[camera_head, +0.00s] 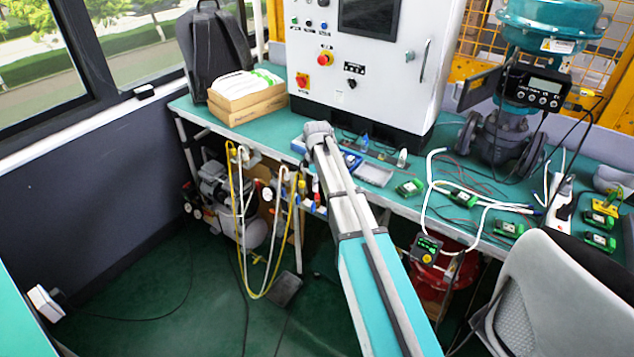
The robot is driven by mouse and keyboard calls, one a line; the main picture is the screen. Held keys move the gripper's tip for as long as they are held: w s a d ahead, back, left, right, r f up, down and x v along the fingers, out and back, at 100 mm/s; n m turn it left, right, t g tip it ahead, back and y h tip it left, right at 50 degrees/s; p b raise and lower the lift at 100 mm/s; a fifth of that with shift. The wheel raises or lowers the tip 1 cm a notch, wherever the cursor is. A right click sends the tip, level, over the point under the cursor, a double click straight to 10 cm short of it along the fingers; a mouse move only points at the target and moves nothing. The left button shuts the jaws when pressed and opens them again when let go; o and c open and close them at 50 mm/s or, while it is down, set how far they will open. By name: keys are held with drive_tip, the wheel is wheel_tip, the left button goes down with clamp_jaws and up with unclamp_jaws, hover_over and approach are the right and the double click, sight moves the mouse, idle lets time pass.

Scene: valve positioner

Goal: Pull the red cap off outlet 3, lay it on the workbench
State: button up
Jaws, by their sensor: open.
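The workbench (262,134) has a long green top that runs from the upper left to the right. Below its front edge is a row of hose fittings, with yellow and white hoses (240,205) hanging from it. A small red piece (316,186) shows beside blue ones just left of my arm; I cannot tell whether it is the red cap, and no outlet numbers are readable. My arm reaches up from the bottom right to a grey rounded joint over the bench's front edge. My gripper is not visible; the arm hides part of the area below the bench.
A white control cabinet (420,98), cardboard boxes (250,105) and a valve with positioner (535,92) stand on the bench. A grey tray (374,174), cables and several green modules lie at the front. A compressor (215,183) stands underneath. A chair (555,300) blocks the lower right.

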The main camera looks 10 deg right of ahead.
sight(317, 195)
drive_tip(key=shift+f+b, duration=2.2)
drive_tip(key=shift+f, duration=0.3)
clamp_jaws()
